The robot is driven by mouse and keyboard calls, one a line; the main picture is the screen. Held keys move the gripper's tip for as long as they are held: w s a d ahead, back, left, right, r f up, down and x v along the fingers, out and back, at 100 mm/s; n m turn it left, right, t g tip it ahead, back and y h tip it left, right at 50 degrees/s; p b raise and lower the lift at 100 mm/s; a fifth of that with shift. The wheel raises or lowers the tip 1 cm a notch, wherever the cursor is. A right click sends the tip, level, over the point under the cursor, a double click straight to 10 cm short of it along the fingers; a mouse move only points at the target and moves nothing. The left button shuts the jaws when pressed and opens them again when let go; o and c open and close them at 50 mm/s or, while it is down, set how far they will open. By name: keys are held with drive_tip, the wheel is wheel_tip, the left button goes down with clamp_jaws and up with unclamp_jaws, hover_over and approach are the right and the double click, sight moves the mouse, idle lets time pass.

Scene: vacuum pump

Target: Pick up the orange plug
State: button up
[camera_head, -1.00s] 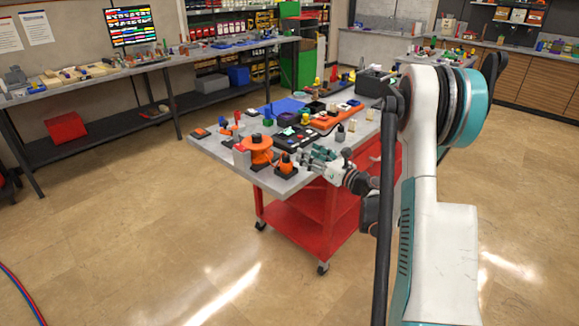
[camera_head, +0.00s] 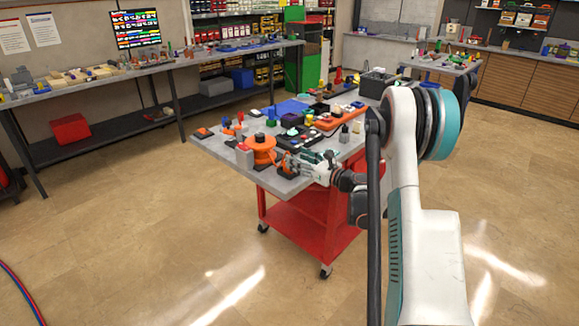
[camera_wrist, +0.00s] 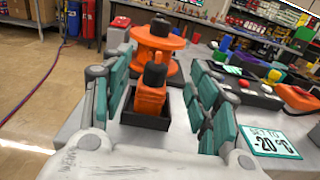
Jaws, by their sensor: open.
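The orange plug (camera_wrist: 151,98) stands upright with a dark top in a shallow black tray (camera_wrist: 146,121), seen in the wrist view. My gripper (camera_wrist: 155,90) is open, one finger to the left of the plug and the other to its right. The plug lies between the fingers toward their tips; I see no firm contact. In the head view my gripper (camera_head: 297,167) reaches over the front corner of the cart and mostly hides the plug.
An orange spool (camera_wrist: 157,43) stands close behind the plug. A "SET TO -20 °C" sign (camera_wrist: 270,143) lies right of my gripper. Several parts crowd the grey cart top (camera_head: 213,145). The floor before the cart is clear.

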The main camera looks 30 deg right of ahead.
drive_tip(key=x, duration=0.2)
drive_tip(key=b+x, duration=0.1)
drive_tip(key=shift+w+a+f+b, duration=0.3)
drive_tip(key=shift+a+f, duration=0.05)
drive_tip(key=shift+f, duration=0.05)
drive_tip(key=shift+w+a+r, duration=0.1)
drive_tip(key=shift+w, duration=0.35)
drive_tip(key=shift+c, duration=0.6)
drive_tip(key=c, duration=1.1)
drive_tip(key=shift+o, duration=0.2)
drive_tip(key=shift+r, duration=0.15)
